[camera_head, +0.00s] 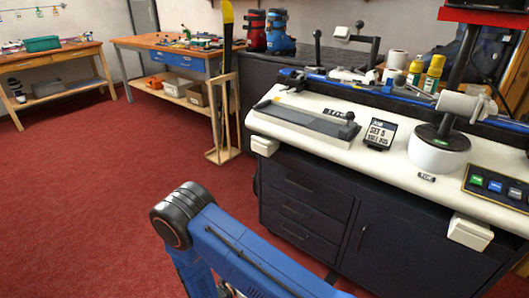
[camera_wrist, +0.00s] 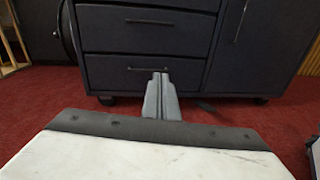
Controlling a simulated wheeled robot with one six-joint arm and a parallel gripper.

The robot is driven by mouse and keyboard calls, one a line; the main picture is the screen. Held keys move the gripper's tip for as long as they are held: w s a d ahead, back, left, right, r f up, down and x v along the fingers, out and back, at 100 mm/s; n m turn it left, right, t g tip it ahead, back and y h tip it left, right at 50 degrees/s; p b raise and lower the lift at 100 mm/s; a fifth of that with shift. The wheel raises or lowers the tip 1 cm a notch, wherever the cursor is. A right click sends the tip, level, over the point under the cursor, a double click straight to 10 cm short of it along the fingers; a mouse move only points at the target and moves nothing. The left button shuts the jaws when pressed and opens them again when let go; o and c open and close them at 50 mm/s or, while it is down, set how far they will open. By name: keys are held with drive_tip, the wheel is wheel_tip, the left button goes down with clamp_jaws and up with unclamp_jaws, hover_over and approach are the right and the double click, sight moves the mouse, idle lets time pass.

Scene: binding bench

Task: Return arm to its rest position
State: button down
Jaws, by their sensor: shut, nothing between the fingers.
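My blue arm (camera_head: 225,245) is bent low in front of the bench in the head view, with its dark rounded joint on top. My gripper (camera_wrist: 162,76) shows in the wrist view, its two grey fingers together and empty. It points at the lower drawers of the dark cabinet (camera_wrist: 145,43), with red floor around the cabinet's foot. The fingers appear apart from the cabinet. The gripper does not show clearly in the head view.
The white-topped binding bench (camera_head: 395,160) stands to the right, with a ski-binding jig (camera_head: 305,122), a small display (camera_head: 379,134) and coloured buttons (camera_head: 495,186). A wooden stand (camera_head: 222,155) holds a yellow-tipped ski. Red carpet (camera_head: 90,210) lies open to the left.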

drive_tip(key=s+d+r+m+g+y, duration=0.1)
drive_tip(key=d+r+m+g, duration=0.55)
drive_tip(key=d+r, duration=0.65)
drive_tip(key=s+d+r+m+g+y, duration=0.1)
drive_tip(key=d+r+m+g, duration=0.6)
drive_tip(key=r, duration=1)
drive_tip(key=s+d+r+m+t+y, duration=0.3)
drive_tip(key=s+d+r+m+y, duration=0.2)
drive_tip(key=s+r, duration=0.3)
drive_tip(key=s+d+r+m+t+y, duration=0.3)
drive_tip(key=s+d+r+m+y, duration=0.2)
drive_tip(key=s+r, duration=0.4)
drive_tip(key=shift+s+d+r+m, duration=0.25)
drive_tip(key=shift+s+d+m, duration=0.35)
drive_tip(key=shift+s+m, duration=1.4)
drive_tip(key=shift+s+n, duration=0.6)
drive_tip(key=shift+n, duration=0.05)
